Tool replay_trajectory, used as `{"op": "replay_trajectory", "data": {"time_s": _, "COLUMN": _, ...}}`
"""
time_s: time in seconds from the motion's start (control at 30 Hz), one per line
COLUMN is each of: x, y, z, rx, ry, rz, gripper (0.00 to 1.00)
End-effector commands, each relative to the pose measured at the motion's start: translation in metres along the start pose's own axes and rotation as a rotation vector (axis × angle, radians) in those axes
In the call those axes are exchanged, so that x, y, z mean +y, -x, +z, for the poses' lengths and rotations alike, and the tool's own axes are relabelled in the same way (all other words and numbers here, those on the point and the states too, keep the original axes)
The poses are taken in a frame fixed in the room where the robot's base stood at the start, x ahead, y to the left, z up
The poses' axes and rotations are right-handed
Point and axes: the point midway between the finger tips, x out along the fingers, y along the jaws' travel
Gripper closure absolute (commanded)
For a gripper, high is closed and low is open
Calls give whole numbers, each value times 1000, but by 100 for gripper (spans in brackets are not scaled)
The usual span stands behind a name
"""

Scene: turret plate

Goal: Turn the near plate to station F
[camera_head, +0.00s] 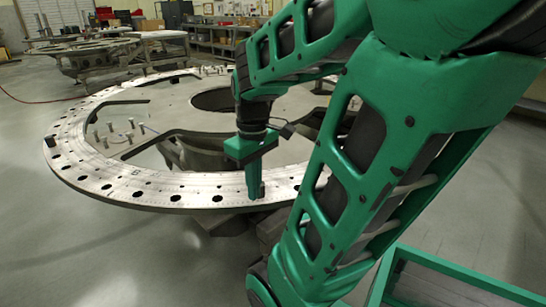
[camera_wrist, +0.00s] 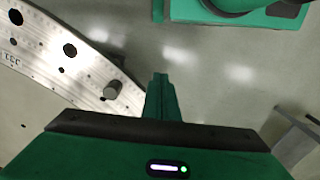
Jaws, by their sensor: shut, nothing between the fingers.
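The near plate (camera_head: 95,171) is a large flat metal ring with rows of holes and engraved marks along its rim. Its rim also shows at the left of the wrist view (camera_wrist: 50,66). I cannot read a station letter F. My gripper (camera_head: 254,194) points down at the plate's near rim, its green fingers together and empty. In the wrist view the fingertips (camera_wrist: 160,78) appear just outside the rim, over floor. A short grey peg (camera_wrist: 112,90) stands on the rim left of the fingers, apart from them in that view. Whether the fingers touch the plate's edge is unclear.
Several upright pins (camera_head: 115,136) stand on the plate's left inner part. A second plate on a stand (camera_head: 85,47) is at the back left. Shelves (camera_head: 215,35) line the back. A green frame (camera_head: 455,275) is at lower right.

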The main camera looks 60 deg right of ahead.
Motion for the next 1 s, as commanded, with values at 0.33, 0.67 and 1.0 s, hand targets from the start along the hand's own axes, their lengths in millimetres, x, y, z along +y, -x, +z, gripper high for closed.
{"op": "replay_trajectory", "data": {"time_s": 0.33, "x": 94, "y": 9, "z": -37, "rx": -2, "ry": 594, "rz": 7, "gripper": 100}}
{"op": "replay_trajectory", "data": {"time_s": 0.67, "x": 141, "y": 9, "z": -43, "rx": -7, "ry": 878, "rz": 12, "gripper": 100}}
{"op": "replay_trajectory", "data": {"time_s": 1.0, "x": 143, "y": 8, "z": -42, "rx": -7, "ry": 891, "rz": 12, "gripper": 100}}
